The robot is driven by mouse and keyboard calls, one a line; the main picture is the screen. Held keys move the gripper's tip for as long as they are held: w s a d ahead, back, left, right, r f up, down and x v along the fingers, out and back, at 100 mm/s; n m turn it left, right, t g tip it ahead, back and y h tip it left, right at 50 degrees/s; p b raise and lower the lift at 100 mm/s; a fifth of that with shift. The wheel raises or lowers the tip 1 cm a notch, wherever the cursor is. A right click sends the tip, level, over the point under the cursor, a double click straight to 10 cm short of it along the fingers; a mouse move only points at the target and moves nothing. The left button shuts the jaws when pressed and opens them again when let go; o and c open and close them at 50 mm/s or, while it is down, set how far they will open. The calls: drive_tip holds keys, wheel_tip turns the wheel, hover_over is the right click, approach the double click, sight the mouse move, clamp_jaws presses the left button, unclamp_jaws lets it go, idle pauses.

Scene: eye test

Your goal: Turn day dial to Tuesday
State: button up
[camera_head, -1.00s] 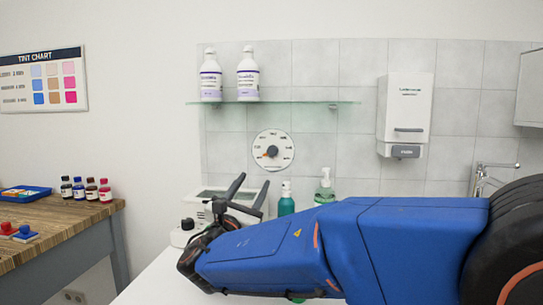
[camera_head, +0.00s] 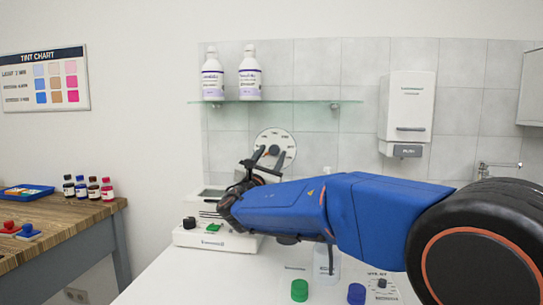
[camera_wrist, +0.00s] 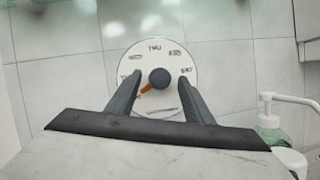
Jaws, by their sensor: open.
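The day dial is a round white disc (camera_head: 288,140) on the tiled wall; my gripper (camera_head: 266,158) covers its lower part in the head view. In the wrist view the dial (camera_wrist: 150,63) shows "THU" at the top and other day labels around it, some blurred. Its dark round knob (camera_wrist: 160,78) has an orange pointer (camera_wrist: 146,89) directed to the lower left, below a partly hidden label at left that seems to begin with T. My gripper (camera_wrist: 160,80) is open, with one finger on each side of the knob and gaps between. I cannot tell the remaining depth.
A glass shelf (camera_head: 310,102) with two white bottles is above the dial. A white device (camera_head: 215,238) stands below on the white counter (camera_head: 170,285). A pump bottle (camera_wrist: 272,125) is at right in the wrist view. A dispenser (camera_head: 407,110) hangs farther right.

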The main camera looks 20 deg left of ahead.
drive_tip(key=shift+w+r, duration=0.1)
drive_tip(key=shift+w, duration=0.15)
drive_tip(key=c, duration=1)
drive_tip(key=shift+c, duration=0.2)
drive_tip(key=shift+a+m, duration=0.1)
drive_tip(key=shift+m, duration=0.3)
drive_tip(key=m+h, duration=0.1)
drive_tip(key=m, duration=0.1)
drive_tip(key=m+g+h, duration=0.1)
drive_tip(key=m, duration=0.1)
drive_tip(key=shift+a+r+m+h, duration=0.1)
drive_tip(key=shift+m+h, duration=0.2)
drive_tip(key=shift+r+m+g+h, duration=0.1)
drive_tip(key=shift+m+g+h, duration=0.25)
drive_tip(key=shift+m, duration=0.75)
drive_tip(key=shift+m+g+h, duration=0.35)
drive_tip(key=shift+m, duration=0.75)
